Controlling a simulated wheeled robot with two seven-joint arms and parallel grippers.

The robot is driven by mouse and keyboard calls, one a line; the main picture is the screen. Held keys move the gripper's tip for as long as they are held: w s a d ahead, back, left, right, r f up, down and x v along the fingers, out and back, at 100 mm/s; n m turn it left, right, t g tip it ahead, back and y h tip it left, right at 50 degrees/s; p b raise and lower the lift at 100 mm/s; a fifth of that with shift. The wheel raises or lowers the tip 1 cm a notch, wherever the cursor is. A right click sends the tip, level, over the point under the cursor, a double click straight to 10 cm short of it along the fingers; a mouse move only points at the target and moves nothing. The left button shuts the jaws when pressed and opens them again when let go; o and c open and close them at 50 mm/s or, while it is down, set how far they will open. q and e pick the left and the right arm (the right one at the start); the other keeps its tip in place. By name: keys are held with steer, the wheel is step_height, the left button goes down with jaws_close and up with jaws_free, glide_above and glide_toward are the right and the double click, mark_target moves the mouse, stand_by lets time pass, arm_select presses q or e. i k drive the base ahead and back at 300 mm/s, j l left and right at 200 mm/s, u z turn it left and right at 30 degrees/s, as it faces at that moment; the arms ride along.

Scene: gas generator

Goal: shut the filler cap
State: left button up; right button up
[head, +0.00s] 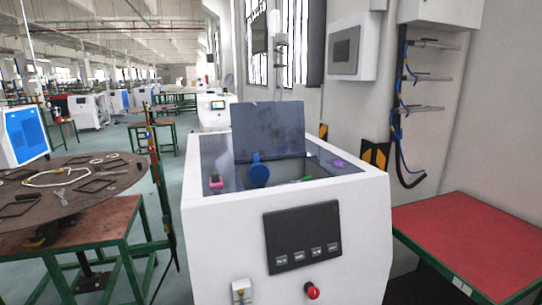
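The white gas generator (287,215) stands in the centre of the head view. Its dark grey lid (268,128) is raised at the back of the top opening. A round blue cap (259,174) shows inside the opening, in front of the lid. Its face is turned toward me, so it looks tilted up rather than lying flat. The filler mouth is not clearly seen; the front edge of the housing hides the lower part of the opening. Neither of my grippers shows in the view.
A pink-red knob (216,181) sits left of the cap. The front has a dark panel (302,238) and a red button (312,291). A round table with tools (110,185) stands left, a red-topped table (470,235) right. A wall stands behind.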

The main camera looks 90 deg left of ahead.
mark_target(257, 173)
steer(key=i+u, duration=0.2)
steer(key=u, duration=0.25)
steer(key=i+l+u, duration=0.2)
steer(key=u, duration=0.25)
steer(key=i+l+u, duration=0.15)
steer(key=u, duration=0.3)
steer(key=i+l+u, duration=0.15)
steer(key=u, duration=0.3)
steer(key=l+u, duration=0.45)
steer(key=i+j, duration=0.05)
steer(key=j, duration=0.05)
